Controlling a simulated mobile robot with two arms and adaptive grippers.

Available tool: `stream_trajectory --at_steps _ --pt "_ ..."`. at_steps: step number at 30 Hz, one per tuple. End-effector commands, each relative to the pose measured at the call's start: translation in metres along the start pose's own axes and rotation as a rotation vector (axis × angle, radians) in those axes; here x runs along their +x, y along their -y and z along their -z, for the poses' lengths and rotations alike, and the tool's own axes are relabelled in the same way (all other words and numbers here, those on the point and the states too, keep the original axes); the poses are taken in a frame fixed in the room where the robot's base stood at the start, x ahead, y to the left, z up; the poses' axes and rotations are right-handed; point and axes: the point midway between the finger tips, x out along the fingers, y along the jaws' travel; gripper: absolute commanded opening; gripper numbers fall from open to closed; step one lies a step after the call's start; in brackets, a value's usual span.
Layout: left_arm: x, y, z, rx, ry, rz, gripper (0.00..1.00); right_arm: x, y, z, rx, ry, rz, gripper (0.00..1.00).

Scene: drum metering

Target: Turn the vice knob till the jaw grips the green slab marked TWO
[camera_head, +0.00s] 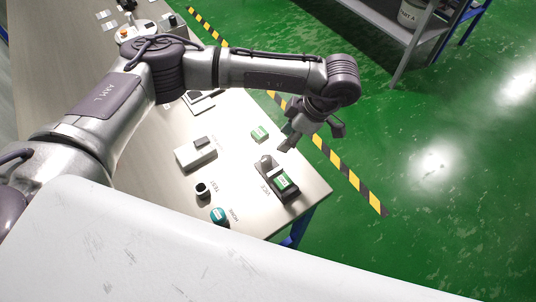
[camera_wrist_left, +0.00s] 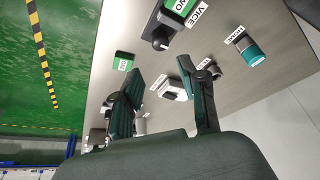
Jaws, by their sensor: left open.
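The dark vice (camera_head: 268,171) stands near the table's right end, beside the VICE label. A green slab with a white label (camera_head: 283,181) lies in it. In the left wrist view the vice (camera_wrist_left: 158,23) is at the top, its round dark knob (camera_wrist_left: 161,43) facing the gripper. The slab (camera_wrist_left: 182,6) is cut off by the frame edge; its lettering partly reads as TWO. Whether the jaw touches the slab cannot be told. My left gripper (camera_head: 305,137) is open and empty, above the table beside the vice's knob end, apart from it; its fingers also show in the wrist view (camera_wrist_left: 171,74).
Another green slab (camera_head: 260,133) lies loose behind the vice. A white box with a dark top (camera_head: 194,154), a dark cup (camera_head: 202,191) by TEST and a teal cylinder (camera_head: 219,215) by HOME stand left of the vice. The table's edge is close on the right.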

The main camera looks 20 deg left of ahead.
Motion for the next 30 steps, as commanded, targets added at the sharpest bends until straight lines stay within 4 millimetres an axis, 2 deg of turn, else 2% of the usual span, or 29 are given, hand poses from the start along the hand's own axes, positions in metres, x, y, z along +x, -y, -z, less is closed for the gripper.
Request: stream_trajectory --at_steps 9,15,21,30 --pt "0.065 0.002 0.002 -0.001 -0.001 0.007 0.43 -0.024 -0.004 0.002 -0.001 0.000 -0.004 0.40" --pt "0.101 0.002 0.001 -0.001 0.000 0.006 0.43 -0.032 -0.004 0.003 -0.001 0.000 -0.004 0.40" --pt "0.118 0.001 0.000 -0.001 0.003 0.004 0.43 -0.035 -0.004 0.003 0.000 -0.001 -0.004 0.40" --pt "0.122 0.001 0.000 0.000 0.003 0.003 0.43 -0.035 0.000 0.004 0.002 -0.002 0.001 0.40"
